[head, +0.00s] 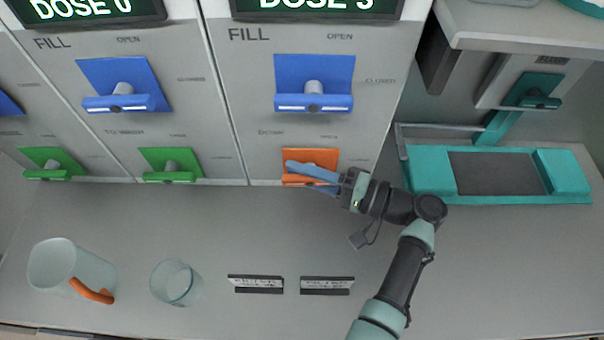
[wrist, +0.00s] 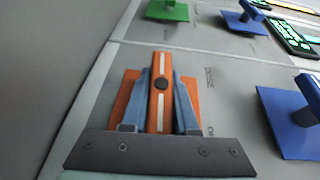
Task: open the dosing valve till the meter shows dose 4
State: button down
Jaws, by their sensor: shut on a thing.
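The orange dosing valve (head: 323,155) is at the bottom of the right-hand panel, and its handle lies level in the head view. It also shows in the wrist view, where the orange handle (wrist: 160,95) with a white stripe and dark centre stands between my fingers. My gripper (head: 295,176) is shut on this handle, with one blue finger on each side. The meter (head: 315,8) above this panel reads DOSE 3; its top is cut off. The word beside the orange valve is too blurred to read fully.
Blue FILL valves (head: 313,85) sit above, and green valves (head: 170,165) are to the left. A second meter (head: 85,10) reads DOSE 0. A jug (head: 65,265), a glass (head: 176,283) and two label plates (head: 327,286) are on the counter. A teal device (head: 430,172) stands right of the arm.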

dwell(0.4)
jog(key=c, duration=0.7)
grip_release()
jog(key=b+v, duration=0.2)
jog(key=v, duration=1.1)
jog(key=shift+f, duration=0.1)
